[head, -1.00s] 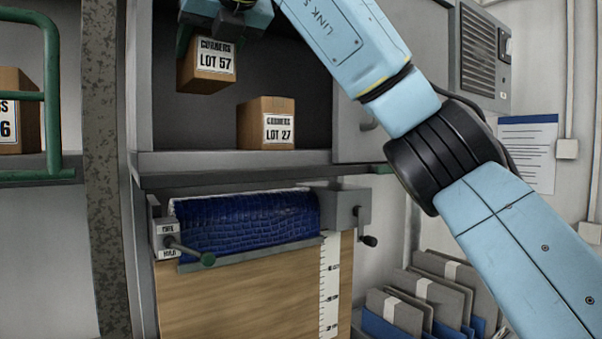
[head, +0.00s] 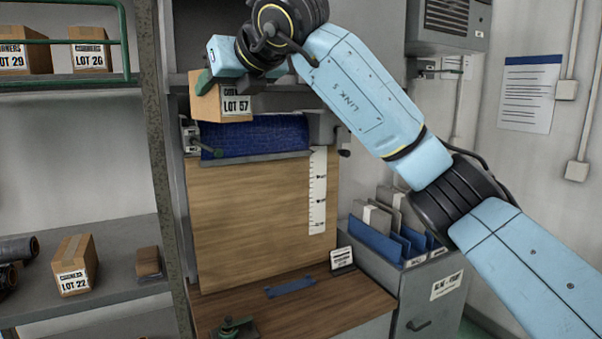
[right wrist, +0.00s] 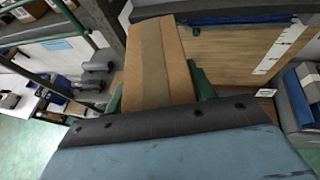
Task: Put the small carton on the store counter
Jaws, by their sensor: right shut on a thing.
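My right gripper (head: 207,80) is shut on a small brown carton labelled LOT 57 (head: 237,105). It holds the carton roughly upright in front of the blue roll, above the wooden counter (head: 335,295). In the right wrist view the carton (right wrist: 152,60) lies between the green fingers of the right gripper (right wrist: 157,88). The counter has a wooden back panel with a white ruler strip. My left gripper is not in view.
Shelves at left hold cartons LOT 29 (head: 25,52), LOT 20 (head: 89,50) and LOT 22 (head: 75,265). A green clamp-like tool (head: 232,328) and a blue strip (head: 290,288) lie on the counter. A grey file bin (head: 415,285) stands right. Much of the counter top is clear.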

